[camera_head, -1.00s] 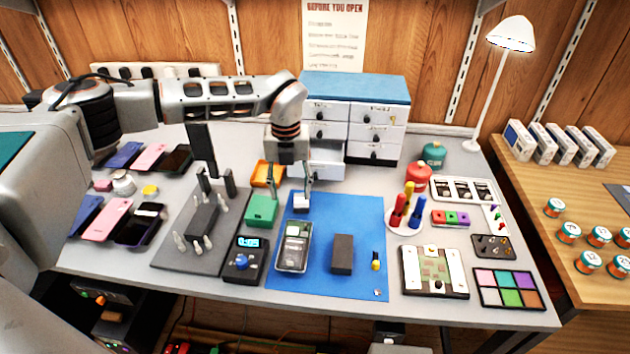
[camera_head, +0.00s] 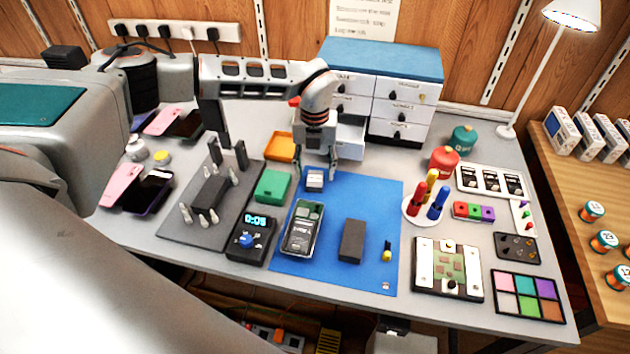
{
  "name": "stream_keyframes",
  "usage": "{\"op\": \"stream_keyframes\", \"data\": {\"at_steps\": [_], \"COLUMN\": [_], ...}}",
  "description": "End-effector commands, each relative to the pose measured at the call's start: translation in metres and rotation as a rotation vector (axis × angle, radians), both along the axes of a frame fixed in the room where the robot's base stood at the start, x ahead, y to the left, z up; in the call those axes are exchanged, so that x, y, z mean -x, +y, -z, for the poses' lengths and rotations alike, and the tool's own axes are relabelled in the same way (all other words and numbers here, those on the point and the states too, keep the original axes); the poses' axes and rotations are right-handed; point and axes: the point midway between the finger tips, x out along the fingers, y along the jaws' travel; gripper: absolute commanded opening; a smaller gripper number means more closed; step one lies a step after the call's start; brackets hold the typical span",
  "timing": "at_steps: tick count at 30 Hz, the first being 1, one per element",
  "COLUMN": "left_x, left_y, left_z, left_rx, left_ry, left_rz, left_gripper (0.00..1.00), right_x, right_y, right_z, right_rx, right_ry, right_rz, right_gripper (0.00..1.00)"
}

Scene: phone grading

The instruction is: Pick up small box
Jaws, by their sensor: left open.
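A small white and grey box (camera_head: 315,182) lies at the top left of the blue mat (camera_head: 375,195). My left gripper (camera_head: 317,172) points down with its fingers open, just behind and above the small box. I cannot tell whether the fingertips touch it. My right gripper is not in view.
An opened phone (camera_head: 302,228), a dark block (camera_head: 351,241) and a small yellow item (camera_head: 387,253) share the mat. A green box (camera_head: 272,186) and an orange tray (camera_head: 280,147) stand left of the gripper. A drawer cabinet (camera_head: 400,105) with an open drawer stands behind.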

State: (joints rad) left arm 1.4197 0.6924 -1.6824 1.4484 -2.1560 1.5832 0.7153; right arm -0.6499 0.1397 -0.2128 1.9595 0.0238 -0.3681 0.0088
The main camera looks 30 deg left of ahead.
Motion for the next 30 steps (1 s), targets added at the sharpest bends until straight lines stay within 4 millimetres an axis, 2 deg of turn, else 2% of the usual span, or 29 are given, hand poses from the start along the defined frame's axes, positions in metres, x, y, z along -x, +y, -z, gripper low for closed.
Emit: {"op": "stream_keyframes", "data": {"at_steps": [3,9,10,12,14,25,30], "left_x": [0.000,-0.001,-0.001,-0.001,-0.001,-0.001,-0.001], "left_y": [-0.001,-0.001,-0.001,-0.001,0.000,-0.001,0.000], "left_z": [0.013,0.013,0.013,0.013,0.013,0.012,0.002], "left_rx": [0.000,0.001,0.001,0.001,0.001,0.001,0.001], "left_ry": [0.000,-0.001,-0.001,-0.001,-0.001,-0.001,-0.004], "left_rz": [0.001,0.000,0.000,0.000,0.000,0.000,0.000], "left_gripper": [0.49,0.49,0.46,0.28,0.14,0.14,0.14], "right_x": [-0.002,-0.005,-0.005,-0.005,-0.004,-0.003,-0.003], "right_y": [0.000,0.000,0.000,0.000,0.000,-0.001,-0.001], "right_z": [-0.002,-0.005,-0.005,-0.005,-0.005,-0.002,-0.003], "right_rx": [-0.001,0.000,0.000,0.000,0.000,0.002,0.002], "right_ry": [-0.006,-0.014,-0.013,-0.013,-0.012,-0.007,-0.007], "right_rz": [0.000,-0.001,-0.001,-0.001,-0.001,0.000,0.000], "right_gripper": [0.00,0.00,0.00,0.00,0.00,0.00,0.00]}}
